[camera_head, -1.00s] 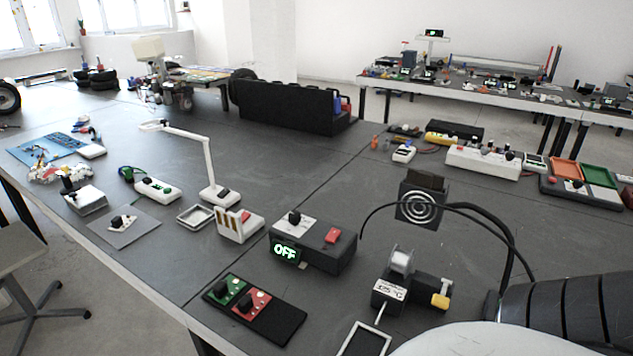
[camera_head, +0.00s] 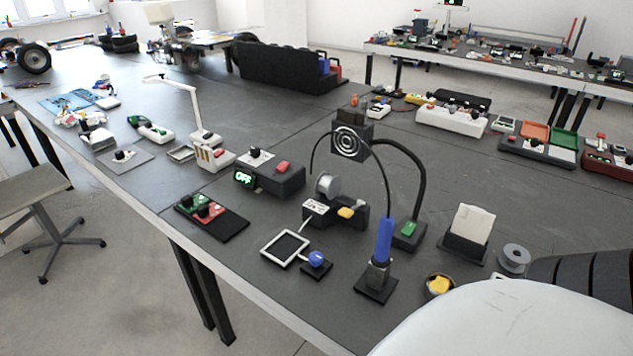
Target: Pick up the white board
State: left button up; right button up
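A white board-like card (camera_head: 473,223) stands tilted in a black holder (camera_head: 464,249) at the right of the near table. A flat square with a white rim and grey middle (camera_head: 285,248) lies near the table's front edge. I cannot tell which of these the task calls the white board. Neither of my grippers is in view. My own white and dark body parts cover the lower right corner.
A blue-handled tool (camera_head: 385,240) stands upright in a black base, with a small bowl (camera_head: 439,286) and a grey spool (camera_head: 514,258) nearby. A black box with a green "OFF" display (camera_head: 270,176) sits left of them. A stool (camera_head: 45,205) stands on the floor at left.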

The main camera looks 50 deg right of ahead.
aim_at(121, 156)
jog(key=u, duration=0.75)
jog(key=i, duration=0.6)
jog(key=z, duration=1.4)
jog(key=k, duration=0.45)
jog(key=u, duration=0.95)
jog(key=i, duration=2.45)
jog(key=z, duration=0.85)
